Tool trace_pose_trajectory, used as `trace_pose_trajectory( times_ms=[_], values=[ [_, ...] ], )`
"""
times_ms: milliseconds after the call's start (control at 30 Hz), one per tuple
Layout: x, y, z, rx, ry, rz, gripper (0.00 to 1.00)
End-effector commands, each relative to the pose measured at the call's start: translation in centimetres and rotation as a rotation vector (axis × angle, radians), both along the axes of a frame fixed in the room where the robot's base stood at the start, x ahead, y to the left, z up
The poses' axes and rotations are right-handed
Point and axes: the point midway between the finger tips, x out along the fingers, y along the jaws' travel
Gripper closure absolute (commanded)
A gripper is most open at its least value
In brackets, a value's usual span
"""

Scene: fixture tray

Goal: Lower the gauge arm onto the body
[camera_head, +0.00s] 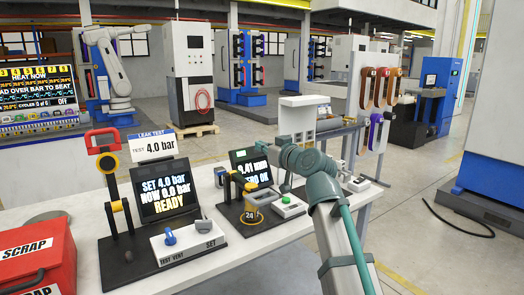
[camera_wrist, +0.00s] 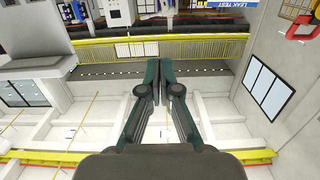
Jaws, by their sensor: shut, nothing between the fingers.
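The gauge station (camera_head: 238,219) stands mid-bench on a black base, with a screen (camera_head: 250,166) reading about 0.41 mm and ZERO OK. A yellow-and-grey upright (camera_head: 228,188) stands at its left, seemingly part of the gauge arm; its exact pose is too small to tell. In the wrist view my gripper (camera_wrist: 159,66) is shut and empty.
Left on the bench, a leak-test station (camera_head: 160,205) has a red-handled clamp and READY screen. A red SCRAP bin (camera_head: 36,258) stands at the front left. A white box with a green button (camera_head: 288,205) is right of the gauge station. The bench front is clear.

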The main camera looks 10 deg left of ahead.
Motion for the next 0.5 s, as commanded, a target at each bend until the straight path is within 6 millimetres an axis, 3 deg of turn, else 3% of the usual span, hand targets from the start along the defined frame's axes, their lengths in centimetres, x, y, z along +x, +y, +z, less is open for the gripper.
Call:
trace_pose_trajectory(
  times_ms=[100, 200, 500],
  values=[
    [-0.2, -0.3, 2.7, 0.000, -0.003, -0.001, 1.00],
    [-2.1, -1.8, 0.4, -0.001, 0.001, -0.003, 1.00],
    [-5.8, -5.1, -2.4, -0.001, -0.001, -0.001, 1.00]
  ],
)
